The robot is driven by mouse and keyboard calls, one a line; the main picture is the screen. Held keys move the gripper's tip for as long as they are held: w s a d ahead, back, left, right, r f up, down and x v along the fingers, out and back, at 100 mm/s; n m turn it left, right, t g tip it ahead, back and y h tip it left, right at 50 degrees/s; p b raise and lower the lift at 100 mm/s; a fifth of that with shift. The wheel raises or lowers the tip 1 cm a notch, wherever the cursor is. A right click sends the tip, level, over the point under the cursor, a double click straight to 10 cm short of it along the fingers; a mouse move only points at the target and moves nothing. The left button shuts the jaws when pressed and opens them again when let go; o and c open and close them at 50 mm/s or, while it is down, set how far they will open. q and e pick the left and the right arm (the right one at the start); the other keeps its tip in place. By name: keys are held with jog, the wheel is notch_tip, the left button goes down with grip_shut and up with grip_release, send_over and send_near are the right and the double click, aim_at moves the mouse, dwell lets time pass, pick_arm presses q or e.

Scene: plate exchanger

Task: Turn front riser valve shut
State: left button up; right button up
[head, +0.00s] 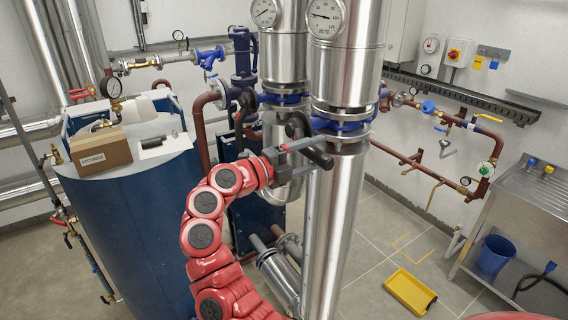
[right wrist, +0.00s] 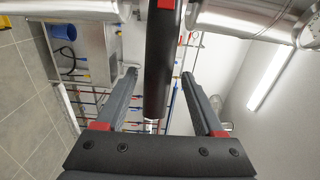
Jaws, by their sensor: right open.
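The front riser is the shiny steel pipe with a blue valve (head: 342,125) below its gauge, in the head view. A black lever (head: 319,157) sticks out from the valve toward me. My right gripper (head: 308,148) is at this lever, its fingers pointing right. In the right wrist view the open fingers (right wrist: 160,92) stand on either side of a long dark bar (right wrist: 158,65), seemingly the lever, with visible gaps. Whether the fingers touch it farther in cannot be told. My left gripper is not in view.
A second riser with a blue valve (head: 285,99) stands close behind on the left. A blue tank (head: 135,230) with a fittings box (head: 100,152) is at left. A yellow tray (head: 410,291) lies on the floor, and a steel sink (head: 530,205) with a blue bucket (head: 494,254) is at right.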

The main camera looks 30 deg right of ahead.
jog(key=s+a+b, duration=0.1)
jog(key=a+b, duration=0.4)
jog(key=a, duration=1.1)
jog(key=shift+a, duration=0.25)
jog(key=shift+s, duration=0.1)
